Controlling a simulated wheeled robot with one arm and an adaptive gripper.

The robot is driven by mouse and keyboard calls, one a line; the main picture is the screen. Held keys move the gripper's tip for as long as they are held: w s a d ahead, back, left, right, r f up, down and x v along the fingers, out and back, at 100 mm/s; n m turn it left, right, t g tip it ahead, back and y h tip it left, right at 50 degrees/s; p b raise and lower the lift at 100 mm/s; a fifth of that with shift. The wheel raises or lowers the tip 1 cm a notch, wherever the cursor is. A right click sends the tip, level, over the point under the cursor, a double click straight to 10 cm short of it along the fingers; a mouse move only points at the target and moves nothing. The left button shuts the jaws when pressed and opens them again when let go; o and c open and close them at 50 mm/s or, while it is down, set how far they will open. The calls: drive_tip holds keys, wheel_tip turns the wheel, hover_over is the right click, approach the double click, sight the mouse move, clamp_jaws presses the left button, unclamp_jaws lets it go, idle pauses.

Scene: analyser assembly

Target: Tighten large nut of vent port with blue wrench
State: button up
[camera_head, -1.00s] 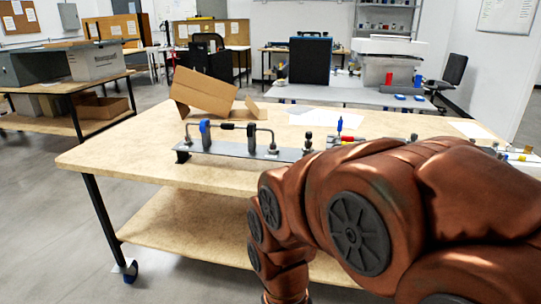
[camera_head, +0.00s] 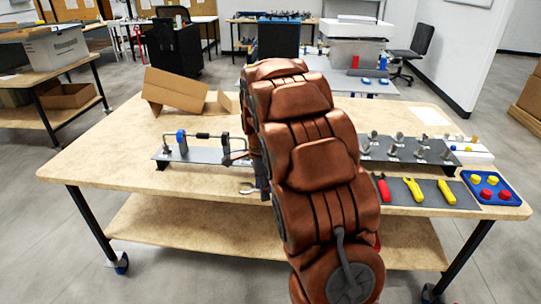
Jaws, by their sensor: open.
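The analyser assembly is a long grey metal plate (camera_head: 205,157) on the wooden table. Its left part carries a bent tube with a blue round fitting (camera_head: 182,143); its middle is hidden behind my arm. I cannot tell which fitting is the vent port, and its large nut is not distinguishable. A silver wrench-like end (camera_head: 248,190) shows on the table in front of the plate, just left of my arm; no blue handle is visible. My gripper (camera_head: 262,183) is mostly hidden behind my arm; only dark parts show near that wrench end, and it appears open.
A dark mat (camera_head: 400,203) at the front right holds a red-handled tool (camera_head: 382,188) and yellow-handled tools (camera_head: 414,190). A blue tray (camera_head: 515,197) holds red and yellow knobs. Metal fittings (camera_head: 398,147) stand behind the mat. A cardboard piece (camera_head: 177,90) is at the back left. The front left tabletop is clear.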

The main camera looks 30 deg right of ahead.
drive_tip(key=w+d+m+p, duration=0.1)
drive_tip(key=d, duration=0.1)
drive_tip(key=w+d+m+p, duration=0.1)
drive_tip(key=w+m, duration=0.1)
drive_tip(key=w+d+r+m+p, duration=0.1)
drive_tip(key=w+d, duration=0.1)
drive_tip(key=shift+d+t, duration=0.3)
drive_tip(key=shift+d, duration=0.05)
drive_tip(key=shift+w+d+f+m, duration=0.15)
drive_tip(key=shift+d+m, duration=0.1)
drive_tip(key=shift+m, duration=0.15)
drive_tip(key=shift+f+b, duration=0.9)
drive_tip(key=shift+f, duration=2.2)
clamp_jaws()
drive_tip(key=shift+s+d+r+p, duration=0.15)
drive_tip(key=shift+d+r+p, duration=0.05)
drive_tip(key=shift+r, duration=0.8)
drive_tip(key=shift+s+d+r+p, duration=0.15)
drive_tip(key=shift+r+p, duration=0.1)
drive_tip(key=shift+r, duration=0.8)
drive_tip(key=shift+s+d+r+p, duration=0.15)
drive_tip(key=shift+d+r+p, duration=0.05)
drive_tip(key=shift+r, duration=0.8)
